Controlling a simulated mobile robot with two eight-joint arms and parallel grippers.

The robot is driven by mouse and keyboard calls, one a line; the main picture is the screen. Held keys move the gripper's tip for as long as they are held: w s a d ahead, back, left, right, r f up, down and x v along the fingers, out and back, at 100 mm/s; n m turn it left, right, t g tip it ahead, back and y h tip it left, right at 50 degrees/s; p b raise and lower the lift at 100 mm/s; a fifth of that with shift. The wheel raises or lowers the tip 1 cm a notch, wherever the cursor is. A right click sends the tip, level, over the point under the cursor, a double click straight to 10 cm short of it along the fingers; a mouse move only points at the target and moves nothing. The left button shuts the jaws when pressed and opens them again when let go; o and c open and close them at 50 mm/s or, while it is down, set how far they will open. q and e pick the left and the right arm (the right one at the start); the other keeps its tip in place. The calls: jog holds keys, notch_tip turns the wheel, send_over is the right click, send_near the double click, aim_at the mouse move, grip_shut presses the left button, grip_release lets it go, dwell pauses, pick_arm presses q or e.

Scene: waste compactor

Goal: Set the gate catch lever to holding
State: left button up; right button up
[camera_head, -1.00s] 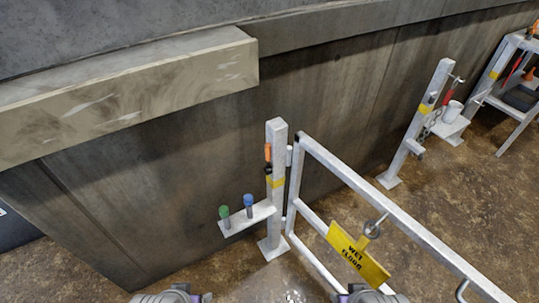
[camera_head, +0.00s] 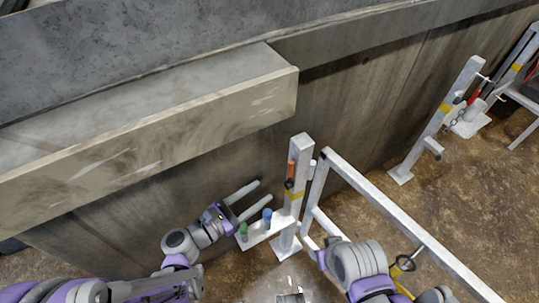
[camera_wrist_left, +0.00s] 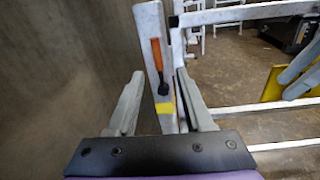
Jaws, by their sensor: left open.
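The gate catch lever (camera_head: 291,172) has an orange handle and sits upright on the face of the white gate post (camera_head: 297,157), above a yellow band. In the left wrist view the orange handle (camera_wrist_left: 157,54) leans slightly, with its dark pivot end lower down. My left gripper (camera_head: 264,190) is open and empty, left of the post and lower than the handle, its fingers pointing towards the post. In the wrist view the handle shows beyond and between the fingers, apart from them. My right arm (camera_head: 355,268) is at the lower right; its fingers are not clear.
A small white shelf (camera_head: 252,236) on the post carries a green peg (camera_head: 243,231) and a blue peg (camera_head: 267,218), close under my left gripper. The white gate frame (camera_head: 400,222) extends right. A concrete wall and ledge (camera_head: 190,115) stand behind. A second post (camera_head: 440,115) is farther right.

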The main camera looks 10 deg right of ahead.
aim_at(289, 167)
pick_arm(q)
jog(key=shift+n, duration=0.4)
jog(key=x, duration=0.7)
jog(key=r+x, duration=0.1)
jog(key=x, duration=0.3)
jog(key=shift+w+a, duration=0.15)
jog(key=shift+w, duration=0.05)
grip_shut()
dwell(0.7)
